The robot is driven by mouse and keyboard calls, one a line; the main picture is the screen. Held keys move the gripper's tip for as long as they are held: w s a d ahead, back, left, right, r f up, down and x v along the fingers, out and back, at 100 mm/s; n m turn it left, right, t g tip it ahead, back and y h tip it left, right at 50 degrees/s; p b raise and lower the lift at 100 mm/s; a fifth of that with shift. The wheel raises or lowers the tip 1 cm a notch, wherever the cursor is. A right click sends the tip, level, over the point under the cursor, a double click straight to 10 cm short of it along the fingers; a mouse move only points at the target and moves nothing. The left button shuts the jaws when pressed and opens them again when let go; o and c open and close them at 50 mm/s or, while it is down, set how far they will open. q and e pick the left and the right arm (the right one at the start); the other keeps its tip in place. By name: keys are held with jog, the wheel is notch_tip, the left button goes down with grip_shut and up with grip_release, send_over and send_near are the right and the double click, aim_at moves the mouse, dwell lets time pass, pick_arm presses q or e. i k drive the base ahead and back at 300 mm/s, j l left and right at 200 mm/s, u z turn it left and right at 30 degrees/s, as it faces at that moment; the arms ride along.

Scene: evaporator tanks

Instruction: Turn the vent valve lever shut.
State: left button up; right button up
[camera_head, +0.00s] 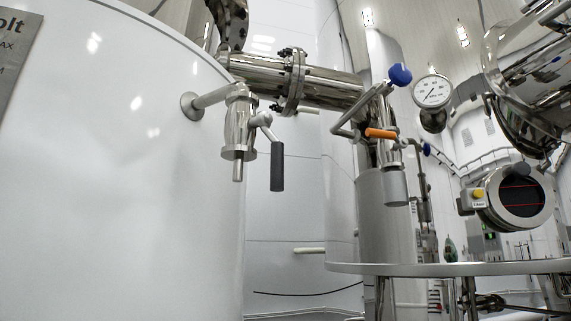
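A steel valve (239,124) stands out from the white tank (120,170) on a short side pipe. Its lever (277,166) has a black grip that hangs straight down, to the right of the valve body. A short outlet pipe points down below the body. A second fitting to the right carries an orange lever (381,133), which lies roughly level, and a blue knob (400,74). No label shows which one is the vent valve. Neither of my grippers is in view.
A flanged steel pipe (325,85) runs above and behind the valve. A pressure gauge (432,91) and a round instrument (516,197) are to the right. A round grey platform edge (440,269) is at the lower right. The space below the black lever is clear.

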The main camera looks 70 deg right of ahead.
aim_at(264, 120)
jog(key=j+z, duration=0.15)
jog(key=z, duration=1.8)
